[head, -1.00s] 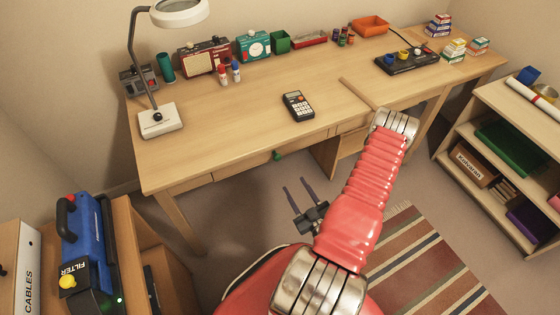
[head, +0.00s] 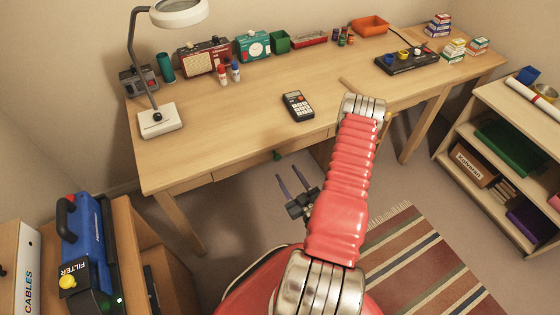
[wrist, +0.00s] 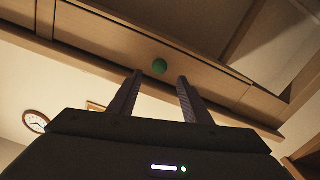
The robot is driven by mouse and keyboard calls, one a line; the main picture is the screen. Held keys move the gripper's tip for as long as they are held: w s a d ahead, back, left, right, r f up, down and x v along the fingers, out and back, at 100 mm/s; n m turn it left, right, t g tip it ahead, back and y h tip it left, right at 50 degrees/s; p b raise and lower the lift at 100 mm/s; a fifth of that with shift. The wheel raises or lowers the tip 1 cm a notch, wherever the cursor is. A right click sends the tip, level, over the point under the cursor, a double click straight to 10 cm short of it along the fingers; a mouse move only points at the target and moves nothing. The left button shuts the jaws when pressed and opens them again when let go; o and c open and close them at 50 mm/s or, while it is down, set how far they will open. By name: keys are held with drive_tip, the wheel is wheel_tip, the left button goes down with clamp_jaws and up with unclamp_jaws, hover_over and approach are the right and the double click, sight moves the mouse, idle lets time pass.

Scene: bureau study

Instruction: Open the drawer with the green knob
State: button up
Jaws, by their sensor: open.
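The green knob (head: 277,155) sits on the front of a shallow drawer (head: 245,167) under the wooden desk top. The drawer looks closed. In the wrist view the green knob (wrist: 159,67) shows ahead of the fingertips and between them, on the pale drawer front (wrist: 100,38). My gripper (head: 291,180) is open and empty, below and in front of the knob in the head view. Its two dark fingers also show in the wrist view (wrist: 160,80), apart from each other. I cannot tell the exact gap to the knob.
The desk top (head: 225,125) bears a magnifier lamp (head: 158,118), a calculator (head: 297,105), radios and small boxes. A shelf unit (head: 490,105) stands right. A blue filter machine (head: 85,235) stands lower left. A striped rug (head: 420,265) lies on open floor.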

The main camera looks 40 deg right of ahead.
sight(279, 160)
drive_tip(key=shift+x, duration=3.95)
drive_tip(key=shift+c, duration=0.2)
clamp_jaws()
drive_tip(key=shift+d, duration=0.15)
